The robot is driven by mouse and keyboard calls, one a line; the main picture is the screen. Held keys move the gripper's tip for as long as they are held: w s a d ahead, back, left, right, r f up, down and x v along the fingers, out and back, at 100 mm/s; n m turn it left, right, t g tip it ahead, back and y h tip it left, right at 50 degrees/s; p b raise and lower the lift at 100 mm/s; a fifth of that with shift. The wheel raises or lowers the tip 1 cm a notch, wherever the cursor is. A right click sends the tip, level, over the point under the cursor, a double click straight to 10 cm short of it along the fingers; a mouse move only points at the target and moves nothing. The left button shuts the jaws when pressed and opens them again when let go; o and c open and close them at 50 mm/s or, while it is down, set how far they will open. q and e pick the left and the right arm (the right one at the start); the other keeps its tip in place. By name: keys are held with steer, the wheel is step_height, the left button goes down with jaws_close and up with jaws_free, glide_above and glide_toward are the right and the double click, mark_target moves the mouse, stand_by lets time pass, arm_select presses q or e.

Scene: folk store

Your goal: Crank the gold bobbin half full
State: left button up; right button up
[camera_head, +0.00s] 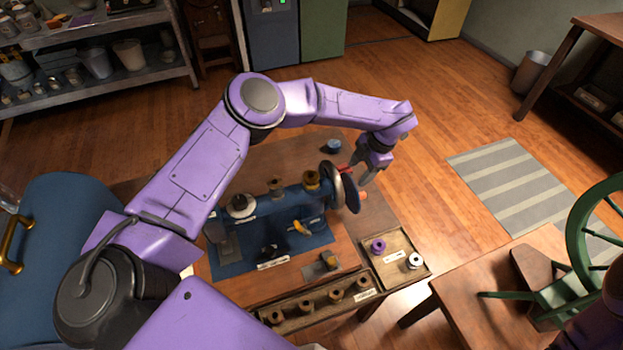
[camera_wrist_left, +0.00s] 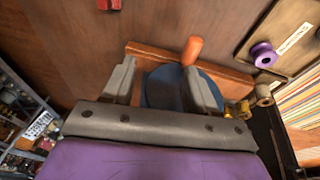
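A blue sewing machine (camera_head: 282,205) stands on a wooden table. Its dark hand wheel (camera_head: 345,188) is at its right end, with an orange crank handle (camera_head: 362,195). In the left wrist view the blue wheel (camera_wrist_left: 162,88) shows between my fingers, and the orange handle (camera_wrist_left: 192,50) stands just beyond the right fingertip. My left gripper (camera_head: 358,177) is open at the wheel; its fingers (camera_wrist_left: 158,75) hold nothing visible. A gold-brown bobbin (camera_head: 312,179) sits on top of the machine near the wheel; how full it is cannot be told. My right gripper is out of view.
A tray (camera_head: 408,277) at the table's right corner holds a purple spool (camera_head: 378,247) and a white spool (camera_head: 414,261). A long tray (camera_head: 325,312) in front holds several brown spools. Open floor lies behind the table.

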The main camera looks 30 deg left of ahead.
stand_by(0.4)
arm_select(q)
steer(key=s+p+v, duration=0.1)
steer(key=p+v, duration=0.4)
steer(key=v, duration=0.4)
steer(key=shift+w, duration=0.5)
steer(key=shift+a, duration=0.1)
